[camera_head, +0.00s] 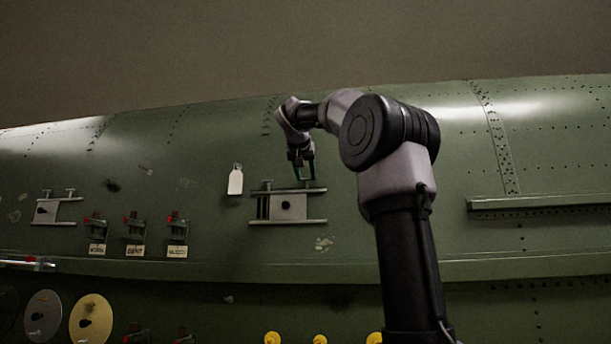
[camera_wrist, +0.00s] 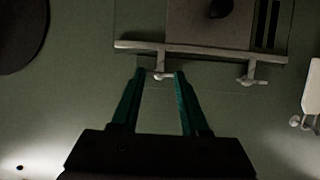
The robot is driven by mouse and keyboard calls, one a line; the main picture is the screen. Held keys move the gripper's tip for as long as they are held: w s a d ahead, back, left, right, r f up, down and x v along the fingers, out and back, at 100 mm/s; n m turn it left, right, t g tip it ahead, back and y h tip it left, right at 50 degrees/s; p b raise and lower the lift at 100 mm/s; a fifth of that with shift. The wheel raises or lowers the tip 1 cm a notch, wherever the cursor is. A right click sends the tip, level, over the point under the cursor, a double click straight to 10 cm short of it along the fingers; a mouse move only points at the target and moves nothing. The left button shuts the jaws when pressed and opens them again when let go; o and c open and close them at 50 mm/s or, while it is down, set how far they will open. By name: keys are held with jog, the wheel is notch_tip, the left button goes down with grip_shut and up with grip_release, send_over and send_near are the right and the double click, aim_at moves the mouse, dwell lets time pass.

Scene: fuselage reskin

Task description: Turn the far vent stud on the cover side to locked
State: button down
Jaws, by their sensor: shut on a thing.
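The middle vent has a plate cover with a dark knob (camera_head: 286,206) and dark slots (camera_head: 263,207) at its left. Two rails border it, and two studs stand on the upper rail (camera_head: 268,190). The wrist view shows this vent upside down, with its rail (camera_wrist: 200,50) crossing the top. My gripper (camera_head: 306,178) reaches the stud on the cover side. Its green fingers (camera_wrist: 159,74) are shut around that stud (camera_wrist: 161,76), whose small crossbar shows between the tips. The other stud (camera_wrist: 248,81), on the slot side, is free. The fingers partly hide the held stud.
A white tag (camera_head: 235,181) hangs left of the vent. Another vent (camera_head: 46,211) is farther left. Several red-lit switches (camera_head: 134,224) with labels stand between and below. Discs (camera_head: 91,318) and yellow knobs (camera_head: 320,339) line the bottom. A ledge (camera_head: 540,203) juts out at right.

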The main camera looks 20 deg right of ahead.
jog(key=shift+c, duration=2)
grip_release()
jog(key=shift+s, duration=0.1)
jog(key=v, duration=1)
jog(key=shift+s+a+r, duration=0.15)
jog(key=shift+s, duration=0.1)
jog(key=s+a+f+n+g+y, duration=0.1)
jog(key=s+a+f+y, duration=0.2)
jog(key=f, duration=1.2)
jog(key=s+a+f+n+g+y, duration=0.1)
jog(key=s+a+f+y, duration=0.2)
jog(key=s+f, duration=0.6)
jog(key=s+a+f+g+y, duration=0.2)
jog(key=s+f, duration=0.4)
jog(key=f, duration=1.6)
jog(key=shift+s+a+n+y, duration=0.3)
jog(key=shift+a+n+y, duration=0.1)
jog(key=shift+a+y, duration=0.35)
